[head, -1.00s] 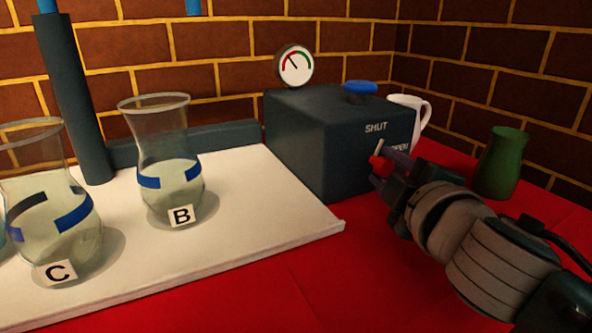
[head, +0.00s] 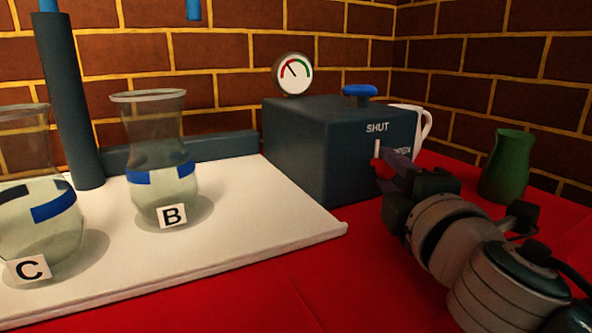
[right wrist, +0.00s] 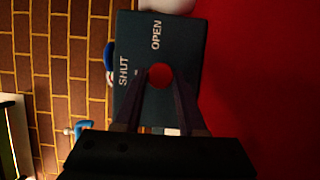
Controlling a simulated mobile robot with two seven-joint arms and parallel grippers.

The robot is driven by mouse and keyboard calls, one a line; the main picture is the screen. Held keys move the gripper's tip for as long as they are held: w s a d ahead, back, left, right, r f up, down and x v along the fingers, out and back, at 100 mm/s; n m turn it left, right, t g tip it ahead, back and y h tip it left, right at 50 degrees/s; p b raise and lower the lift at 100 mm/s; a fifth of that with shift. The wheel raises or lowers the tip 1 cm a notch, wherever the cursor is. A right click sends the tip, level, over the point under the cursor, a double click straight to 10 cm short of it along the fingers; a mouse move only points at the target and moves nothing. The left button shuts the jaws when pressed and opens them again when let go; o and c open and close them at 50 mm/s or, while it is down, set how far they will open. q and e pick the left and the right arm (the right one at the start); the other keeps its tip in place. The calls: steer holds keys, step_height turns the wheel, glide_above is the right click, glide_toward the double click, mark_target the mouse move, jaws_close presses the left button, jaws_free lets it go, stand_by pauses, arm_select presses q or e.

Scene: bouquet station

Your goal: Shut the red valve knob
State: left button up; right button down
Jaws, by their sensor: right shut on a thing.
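The red valve knob (head: 377,163) is on the front of a dark blue-grey box (head: 325,150), mostly covered by my right gripper in the head view. A white pointer (head: 377,148) rises upright from it toward the word SHUT. The word OPEN is partly hidden behind my gripper. My right gripper (head: 384,172) is shut on the knob. In the right wrist view, the red knob (right wrist: 160,75) sits between the two fingers of the gripper (right wrist: 160,82). My left gripper is not in view.
A gauge (head: 293,73) and a blue knob (head: 359,91) are on top of the box. A white mug (head: 424,124) stands behind it, a green vase (head: 507,166) to the right. Glass vases B (head: 158,190) and C (head: 40,230) stand on a white board (head: 240,235) at left.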

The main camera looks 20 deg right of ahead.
steer(key=c, duration=0.5)
jaws_free()
steer(key=v, duration=0.9)
steer(key=shift+f+b, duration=0.1)
steer(key=shift+b, duration=0.25)
steer(key=shift+s+a, duration=0.15)
steer(key=shift+s, duration=0.3)
